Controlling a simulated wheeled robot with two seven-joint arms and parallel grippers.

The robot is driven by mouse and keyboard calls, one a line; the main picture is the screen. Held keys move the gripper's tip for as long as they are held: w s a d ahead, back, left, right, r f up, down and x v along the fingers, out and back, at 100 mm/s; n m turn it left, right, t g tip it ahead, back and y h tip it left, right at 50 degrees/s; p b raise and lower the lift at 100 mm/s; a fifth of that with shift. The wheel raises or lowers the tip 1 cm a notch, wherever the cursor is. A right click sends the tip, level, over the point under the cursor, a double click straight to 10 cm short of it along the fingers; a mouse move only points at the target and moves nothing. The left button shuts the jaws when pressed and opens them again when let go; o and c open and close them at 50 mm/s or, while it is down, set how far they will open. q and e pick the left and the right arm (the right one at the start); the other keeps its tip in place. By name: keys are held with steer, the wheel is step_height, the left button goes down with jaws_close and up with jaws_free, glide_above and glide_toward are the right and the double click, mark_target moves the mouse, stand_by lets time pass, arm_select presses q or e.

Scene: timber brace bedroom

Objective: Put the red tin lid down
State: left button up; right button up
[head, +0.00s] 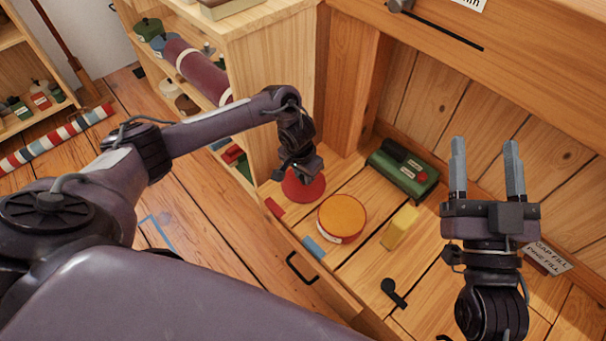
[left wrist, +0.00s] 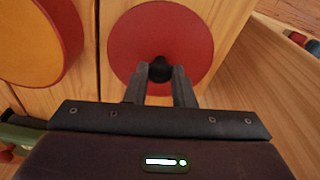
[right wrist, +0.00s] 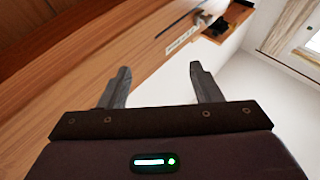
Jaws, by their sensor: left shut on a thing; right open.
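An orange-topped round tin (head: 341,217) stands just right of the lid. A green box-like object (head: 402,170), a yellow block (head: 399,228), a small red piece (head: 274,208) and a blue piece (head: 313,246) lie around it. A shelf unit (head: 270,60) stands behind my left arm.

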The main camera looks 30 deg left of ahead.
arm_select(q)
steer(key=shift+f, duration=0.15)
steer(key=o, duration=0.9)
steer(key=shift+o, duration=0.2)
